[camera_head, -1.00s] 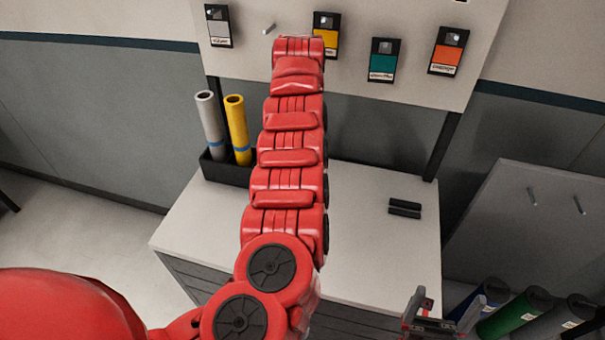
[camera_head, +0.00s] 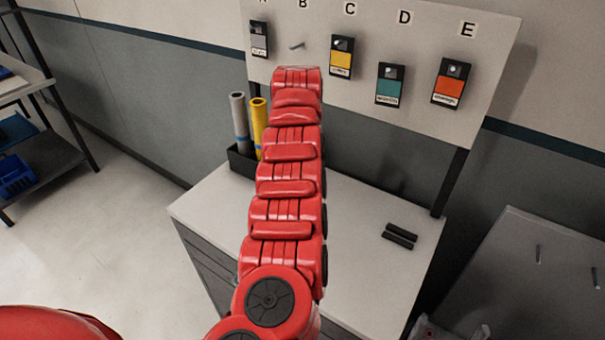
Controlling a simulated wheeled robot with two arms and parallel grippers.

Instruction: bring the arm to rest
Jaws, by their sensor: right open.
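A red segmented arm of mine (camera_head: 285,190) stretches up the middle of the view, over the cabinet top and across the lower edge of the board. No gripper shows at its far end. My right gripper (camera_head: 428,328) shows only as a small piece at the bottom edge, right of centre. It is open, and most of it is cut off by the frame. I see nothing between its fingers. My left gripper is not in view.
A board (camera_head: 420,105) lettered up to E holds several color sample cards. Below it, a white cabinet top (camera_head: 360,260) carries two dark bars (camera_head: 399,236) and a black holder (camera_head: 241,162) with grey and yellow rolls. A grey panel (camera_head: 500,275) stands at right. Left floor is clear.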

